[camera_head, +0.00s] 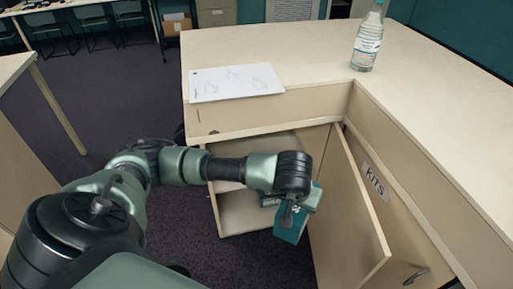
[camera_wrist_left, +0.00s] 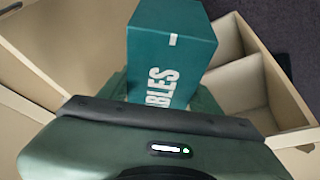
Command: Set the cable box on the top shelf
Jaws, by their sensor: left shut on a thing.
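The cable box (camera_head: 289,226) is teal with a paler top area, and hangs tilted at the open cabinet front in the head view. My left gripper (camera_head: 291,206) is shut on it, pointing down; the arm hides part of the grip. In the left wrist view the cable box (camera_wrist_left: 172,45) shows white letters reading "BLES", between the fingers of the gripper (camera_wrist_left: 165,95). The open cabinet (camera_head: 245,214) has shelf compartments behind and left of the box. They also show in the wrist view (camera_wrist_left: 238,82), and look empty where visible. My arm hides part of the upper compartment.
The cabinet door (camera_head: 345,215) stands open just right of the box. A panel labelled KITS (camera_head: 395,205) is beyond it. A bottle (camera_head: 368,38) and a sheet with drawings (camera_head: 235,82) are on the counter (camera_head: 290,50) above. Carpeted floor lies left of the cabinet.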

